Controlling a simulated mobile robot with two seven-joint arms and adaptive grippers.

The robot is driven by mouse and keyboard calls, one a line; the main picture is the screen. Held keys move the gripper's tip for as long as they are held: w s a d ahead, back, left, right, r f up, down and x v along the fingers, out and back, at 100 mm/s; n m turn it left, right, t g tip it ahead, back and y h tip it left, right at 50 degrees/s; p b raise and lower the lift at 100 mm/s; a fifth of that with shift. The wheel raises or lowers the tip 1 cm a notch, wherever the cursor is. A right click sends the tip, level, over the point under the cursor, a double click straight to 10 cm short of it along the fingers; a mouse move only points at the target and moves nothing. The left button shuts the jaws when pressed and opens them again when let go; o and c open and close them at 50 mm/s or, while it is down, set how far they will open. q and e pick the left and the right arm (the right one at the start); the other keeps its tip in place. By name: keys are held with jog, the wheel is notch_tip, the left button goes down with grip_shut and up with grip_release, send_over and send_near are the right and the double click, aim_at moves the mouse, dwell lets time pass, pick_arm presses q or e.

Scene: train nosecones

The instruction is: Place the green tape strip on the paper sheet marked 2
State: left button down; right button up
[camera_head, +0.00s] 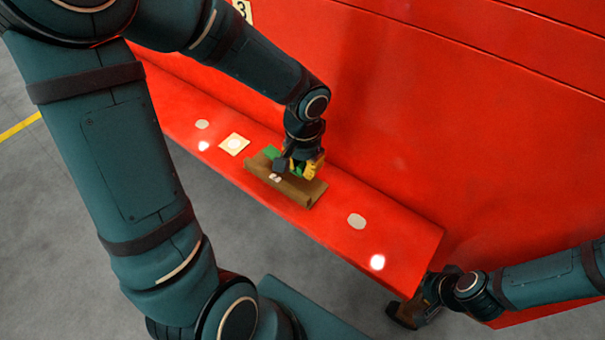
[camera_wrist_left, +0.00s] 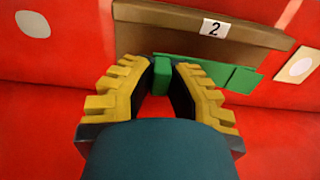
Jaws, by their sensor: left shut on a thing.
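The brown piece with a white label 2 (camera_head: 291,188), the sheet marked 2, lies on the red ledge in the head view. It also shows at the top of the left wrist view (camera_wrist_left: 165,38). The green tape strip (camera_head: 271,151) is at its wall-side edge; in the left wrist view the strip (camera_wrist_left: 217,72) runs along the brown piece's near edge. My left gripper (camera_head: 297,170) is shut on a green part of the strip, between its yellow-padded fingers. I cannot tell whether the strip rests on the sheet. My right gripper (camera_head: 412,308) is low at the right, its fingers unclear.
The red ledge (camera_head: 400,232) runs along a tall red wall (camera_head: 430,110). A cream square with a pale disc (camera_head: 234,144) lies left of the brown piece. Pale round spots (camera_head: 357,221) mark the ledge. Grey floor (camera_head: 225,225) lies in front.

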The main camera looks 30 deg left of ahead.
aim_at(303, 182)
pick_arm(q)
notch_tip(303, 182, down, 3)
jog(key=shift+f+b, duration=0.1)
jog(key=shift+b, duration=0.2)
jog(key=shift+f, duration=0.3)
jog(key=c, duration=1)
grip_release()
jog(key=shift+f, duration=0.1)
jog(key=shift+w+r, duration=0.1)
jog(key=shift+r, duration=0.3)
notch_tip(303, 182, up, 12)
jog(key=shift+d+f+p, duration=0.1)
jog(key=shift+f+p, duration=0.1)
jog(key=shift+p, duration=0.75)
